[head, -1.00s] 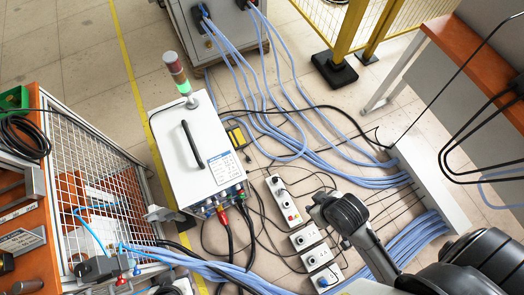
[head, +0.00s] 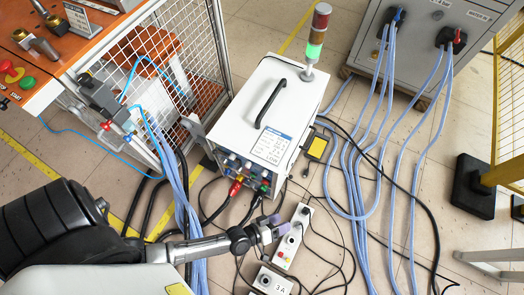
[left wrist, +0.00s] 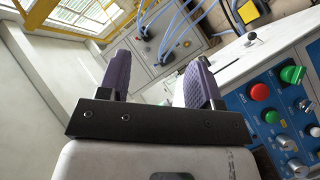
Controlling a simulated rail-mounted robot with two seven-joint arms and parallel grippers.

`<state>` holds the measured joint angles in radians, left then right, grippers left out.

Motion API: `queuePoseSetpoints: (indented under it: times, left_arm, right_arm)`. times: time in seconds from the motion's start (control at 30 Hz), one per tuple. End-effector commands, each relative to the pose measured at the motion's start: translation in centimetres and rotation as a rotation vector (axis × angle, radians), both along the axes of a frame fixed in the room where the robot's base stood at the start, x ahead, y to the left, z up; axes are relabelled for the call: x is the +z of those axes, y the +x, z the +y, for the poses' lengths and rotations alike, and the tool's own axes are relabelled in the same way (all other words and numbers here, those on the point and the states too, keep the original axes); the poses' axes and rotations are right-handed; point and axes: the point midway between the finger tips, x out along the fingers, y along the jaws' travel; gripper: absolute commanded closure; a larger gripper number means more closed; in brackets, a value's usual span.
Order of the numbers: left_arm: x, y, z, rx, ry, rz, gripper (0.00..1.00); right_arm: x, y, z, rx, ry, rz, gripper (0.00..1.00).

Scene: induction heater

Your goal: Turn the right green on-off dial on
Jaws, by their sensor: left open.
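The white heater box (head: 262,110) stands upright in the middle of the head view. Its front edge carries small knobs and connectors. In the left wrist view its blue panel (left wrist: 244,105) shows a green dial (left wrist: 292,75), a red button (left wrist: 259,92), a smaller green button (left wrist: 270,117) and grey knobs (left wrist: 287,143). My left gripper (head: 272,224) is in front of and below the panel, apart from it. In the left wrist view the left gripper (left wrist: 161,66) is open and empty, with the panel to its right. My right gripper is out of view.
A wire-mesh cage (head: 170,45) stands left of the box. Blue hoses (head: 392,150) run along the right floor.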

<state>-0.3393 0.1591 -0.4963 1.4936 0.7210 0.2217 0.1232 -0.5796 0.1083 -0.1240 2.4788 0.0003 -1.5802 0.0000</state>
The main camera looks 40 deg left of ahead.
Motion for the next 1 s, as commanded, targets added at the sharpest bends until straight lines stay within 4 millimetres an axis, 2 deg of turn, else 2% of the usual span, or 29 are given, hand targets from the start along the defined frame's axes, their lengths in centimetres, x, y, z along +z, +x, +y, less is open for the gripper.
queuePoseSetpoints:
  times: [0.03,0.1,0.2,0.3,0.4,0.53,0.7,0.87,1.0]
  left_arm:
    - [-4.3,-0.2,0.9,0.07,-0.023,-0.019,0.41]
    - [-7.4,-0.5,2.4,0.174,-0.048,-0.056,0.41]
    - [-11.2,-1.3,5.0,0.315,-0.059,-0.107,0.41]
    - [-14.1,-2.4,7.6,0.435,-0.047,-0.158,0.41]
    - [-16.0,-3.4,9.8,0.529,-0.026,-0.206,0.41]
    - [-17.4,-4.4,11.9,0.61,0.001,-0.253,0.41]
    - [-18.0,-4.6,13.2,0.655,0.02,-0.286,0.41]
    - [-18.1,-2.8,14.0,0.662,0.021,-0.295,0.41]
    - [-18.1,-0.2,14.8,0.662,0.022,-0.295,0.41]
  right_arm:
    - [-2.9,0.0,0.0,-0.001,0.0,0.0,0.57]
    - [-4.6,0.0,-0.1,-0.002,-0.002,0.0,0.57]
    - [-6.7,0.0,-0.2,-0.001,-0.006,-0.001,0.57]
    - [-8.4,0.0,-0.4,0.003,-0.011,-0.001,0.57]
    - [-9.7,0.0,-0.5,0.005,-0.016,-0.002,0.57]
    - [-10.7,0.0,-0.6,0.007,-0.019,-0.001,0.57]
    - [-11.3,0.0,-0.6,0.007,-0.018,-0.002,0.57]
    - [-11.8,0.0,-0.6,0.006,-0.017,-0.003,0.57]
    - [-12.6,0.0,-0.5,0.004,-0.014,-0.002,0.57]
